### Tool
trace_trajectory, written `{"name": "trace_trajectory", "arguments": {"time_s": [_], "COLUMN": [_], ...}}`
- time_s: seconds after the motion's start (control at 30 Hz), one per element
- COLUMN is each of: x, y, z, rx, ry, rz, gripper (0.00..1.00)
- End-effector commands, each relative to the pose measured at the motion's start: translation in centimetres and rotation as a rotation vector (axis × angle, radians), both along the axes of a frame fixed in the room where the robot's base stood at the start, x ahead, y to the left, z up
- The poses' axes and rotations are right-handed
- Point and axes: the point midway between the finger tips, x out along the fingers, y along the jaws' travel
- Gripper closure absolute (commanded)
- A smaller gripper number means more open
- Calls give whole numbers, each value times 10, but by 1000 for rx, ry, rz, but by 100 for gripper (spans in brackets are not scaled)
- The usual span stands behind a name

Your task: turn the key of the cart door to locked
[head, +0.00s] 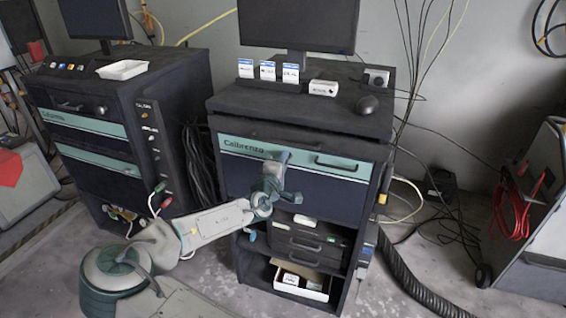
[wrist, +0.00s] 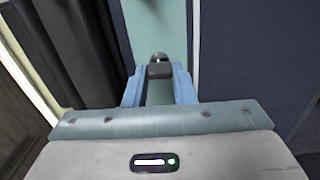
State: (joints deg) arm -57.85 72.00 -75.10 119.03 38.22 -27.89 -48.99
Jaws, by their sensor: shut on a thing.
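The cart door (head: 335,185) is a dark blue panel with a teal strip marked with a name, on the front of the middle cart. My gripper (head: 281,158) is up against this front, left of the door's handle. In the wrist view, the blue fingers of my gripper (wrist: 159,75) are shut on the key (wrist: 159,69), a small dark grip with a rounded metallic part behind it. The key sits against the teal strip (wrist: 158,25). My gripper hides the key in the head view. I cannot tell the key's turned angle.
A dark handle (head: 341,163) sticks out to the right of my gripper. Below are a shelf with dark cases (head: 308,246) and an open box (head: 302,282). A second cart (head: 95,130) stands left. A black hose (head: 405,285) lies on the floor at right.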

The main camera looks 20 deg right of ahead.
Motion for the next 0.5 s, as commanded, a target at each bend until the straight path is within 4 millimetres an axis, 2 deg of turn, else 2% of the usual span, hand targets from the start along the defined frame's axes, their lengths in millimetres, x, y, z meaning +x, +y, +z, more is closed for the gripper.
{"name": "trace_trajectory", "arguments": {"time_s": [0.5], "x": [0], "y": [0], "z": [-1], "rx": [-42], "ry": [34], "rz": [1], "gripper": [99]}}
